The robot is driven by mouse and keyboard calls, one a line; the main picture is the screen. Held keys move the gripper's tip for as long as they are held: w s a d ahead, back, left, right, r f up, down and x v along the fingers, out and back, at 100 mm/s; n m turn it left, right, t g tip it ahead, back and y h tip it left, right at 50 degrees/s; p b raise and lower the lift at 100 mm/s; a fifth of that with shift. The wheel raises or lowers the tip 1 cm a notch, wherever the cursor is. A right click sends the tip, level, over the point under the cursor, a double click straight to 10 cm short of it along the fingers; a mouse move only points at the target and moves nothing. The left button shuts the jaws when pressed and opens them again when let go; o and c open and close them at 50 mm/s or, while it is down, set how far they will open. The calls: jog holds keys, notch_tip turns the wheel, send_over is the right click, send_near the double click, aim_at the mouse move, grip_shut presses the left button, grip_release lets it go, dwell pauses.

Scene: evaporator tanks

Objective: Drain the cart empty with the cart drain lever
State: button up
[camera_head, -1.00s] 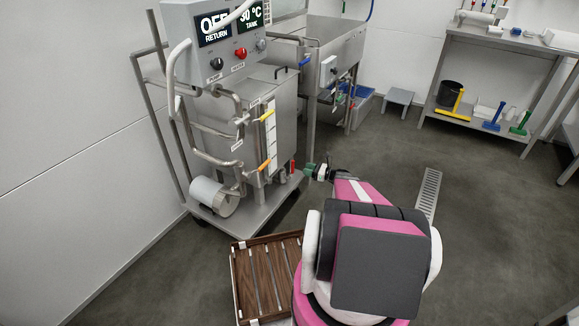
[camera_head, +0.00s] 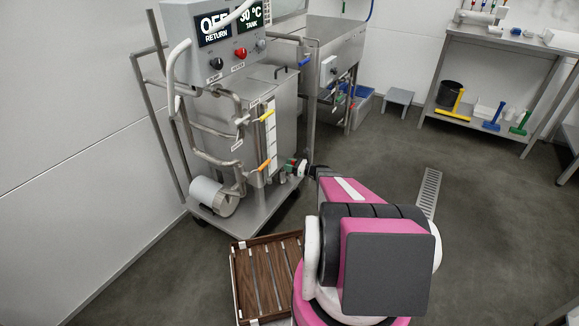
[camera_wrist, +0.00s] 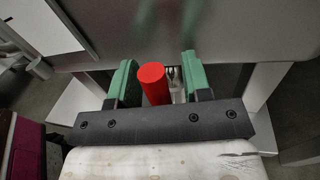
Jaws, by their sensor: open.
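The steel cart (camera_head: 275,110) stands at the left with its control panel (camera_head: 232,45) on top, reading OFF and 30 °C. In the wrist view a red lever handle (camera_wrist: 153,84), which looks like the cart drain lever, stands between the green fingers of my gripper (camera_wrist: 158,80). My gripper is open around it, with a gap on each side. In the head view my gripper (camera_head: 297,166) is at the cart's lower right corner and hides the red lever. Whether the fingers touch the lever cannot be told.
A wooden slatted crate (camera_head: 266,280) lies on the floor before the cart. A floor drain grate (camera_head: 428,192) is at the right. A steel shelf (camera_head: 490,110) stands at the back right.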

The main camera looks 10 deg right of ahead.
jog(key=shift+c, duration=0.2)
grip_shut()
jog(key=w+d+f+m+t, duration=0.1)
jog(key=w+d+f+m, duration=0.1)
jog(key=m, duration=0.3)
jog(key=w+d+f+m+t, duration=0.1)
jog(key=w+d+f+m, duration=0.1)
jog(key=m, duration=0.4)
jog(key=w+d+f+m+t, duration=0.1)
jog(key=w+d+f+m, duration=0.1)
jog(key=m, duration=0.3)
jog(key=shift+w+d+f+m+t, duration=0.1)
jog(key=shift+f+m+t, duration=0.05)
jog(key=shift+f, duration=0.2)
jog(key=shift+w+d+f+m+t, duration=0.1)
jog(key=shift+f+m+t, duration=0.05)
jog(key=shift+f, duration=0.2)
jog(key=shift+f+m+t+h, duration=0.35)
jog(key=shift+f+m, duration=0.6)
jog(key=shift+m, duration=0.45)
